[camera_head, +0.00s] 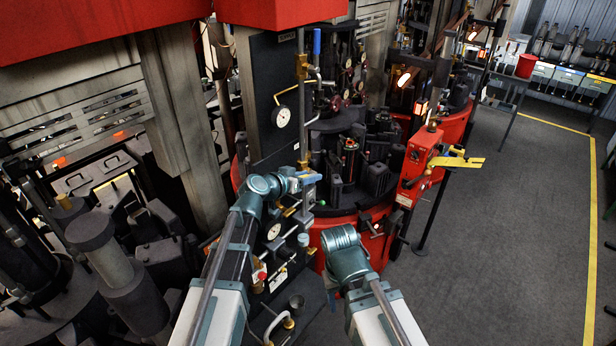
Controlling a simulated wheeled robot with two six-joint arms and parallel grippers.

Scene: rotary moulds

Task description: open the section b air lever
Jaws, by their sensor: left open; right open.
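A blue lever (317,42) stands upright on brass pipework at the top of the dark gauge panel (271,90). My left gripper (309,179) is open at the panel's right edge, well below that lever, beside brass fittings and small valves. A small blue part shows at its fingers; I cannot tell whether it is a lever or touches them. No section label is readable, so I cannot tell which lever belongs to section b. My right gripper (333,291) is open, low in front of the red machine base, and mostly hidden by its wrist.
A round pressure gauge (282,116) sits on the panel. A red control box (415,168) with a yellow arm (457,162) stands right of the round red machine (350,226). Grey floor (510,220) at right is clear, with a yellow line.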

